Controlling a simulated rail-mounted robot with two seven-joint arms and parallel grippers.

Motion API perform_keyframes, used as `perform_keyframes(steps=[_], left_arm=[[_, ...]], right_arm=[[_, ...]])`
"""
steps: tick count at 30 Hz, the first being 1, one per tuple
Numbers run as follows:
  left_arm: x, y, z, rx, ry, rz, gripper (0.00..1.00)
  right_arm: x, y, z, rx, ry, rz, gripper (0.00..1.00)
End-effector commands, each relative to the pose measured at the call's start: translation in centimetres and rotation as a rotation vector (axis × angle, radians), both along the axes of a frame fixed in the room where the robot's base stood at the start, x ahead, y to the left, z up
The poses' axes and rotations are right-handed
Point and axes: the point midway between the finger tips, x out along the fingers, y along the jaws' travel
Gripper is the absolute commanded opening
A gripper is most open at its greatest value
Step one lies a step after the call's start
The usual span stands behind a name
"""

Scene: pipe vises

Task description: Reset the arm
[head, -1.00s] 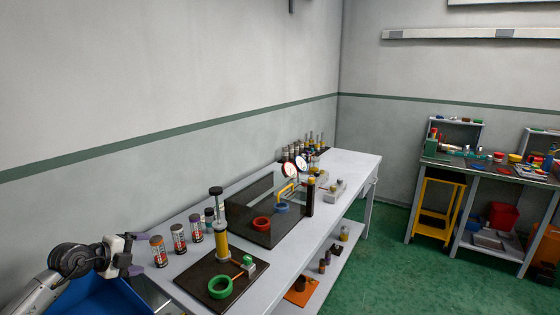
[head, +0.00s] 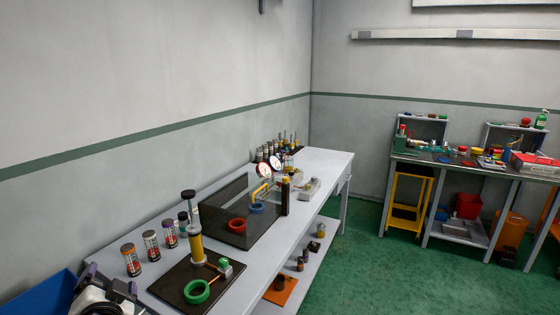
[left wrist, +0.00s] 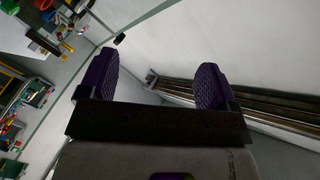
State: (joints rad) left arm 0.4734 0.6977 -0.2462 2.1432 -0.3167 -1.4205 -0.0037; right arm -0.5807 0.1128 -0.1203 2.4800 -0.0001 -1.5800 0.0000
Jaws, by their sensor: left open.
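My left gripper (head: 112,283) shows at the lower left of the head view, low beside the near end of the long white workbench (head: 165,262). Its two purple-padded fingers (left wrist: 152,88) are spread apart in the left wrist view, with nothing between them. The wrist camera sees the room tilted, with wall behind the fingers. Most of the left arm is out of the head view. My right gripper does not show.
On the bench are a black plate with a green ring (head: 197,291) and yellow cylinder (head: 195,244), several cans (head: 150,244), and a glass-panelled stand with a red ring (head: 237,225). A blue bin (head: 38,293) is at lower left. A second workbench (head: 470,163) stands right; green floor between is clear.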

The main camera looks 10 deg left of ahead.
Motion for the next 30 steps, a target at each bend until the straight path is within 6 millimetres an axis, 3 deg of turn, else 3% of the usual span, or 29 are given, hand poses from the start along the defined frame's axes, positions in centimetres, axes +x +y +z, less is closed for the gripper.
perform_keyframes(steps=[1,3,9,15,18,24,29,30], left_arm=[[-1.3,-2.2,-3.3,-0.094,0.081,-0.038,0.84],[-3.3,-4.9,-7.2,-0.211,0.184,-0.090,0.84],[-10.9,-13.1,-16.7,-0.511,0.399,-0.267,0.84],[-19.1,-16.7,-24.4,-0.722,0.566,-0.232,0.84],[-22.4,-17.7,-27.6,-0.791,0.655,-0.188,0.84],[-28.4,-19.1,-31.8,-0.875,0.795,-0.119,0.84],[-32.8,-19.3,-34.1,-0.896,0.896,-0.070,0.84],[-33.0,-19.3,-33.1,-0.896,0.900,-0.068,0.84]], right_arm=[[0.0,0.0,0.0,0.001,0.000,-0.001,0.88],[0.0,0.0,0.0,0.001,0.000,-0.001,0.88],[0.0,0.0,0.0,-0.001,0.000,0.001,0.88],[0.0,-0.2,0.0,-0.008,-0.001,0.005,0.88],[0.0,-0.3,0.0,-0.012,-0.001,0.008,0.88],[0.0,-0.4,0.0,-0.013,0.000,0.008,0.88],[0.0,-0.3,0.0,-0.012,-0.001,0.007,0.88],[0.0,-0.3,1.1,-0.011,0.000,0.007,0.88]])
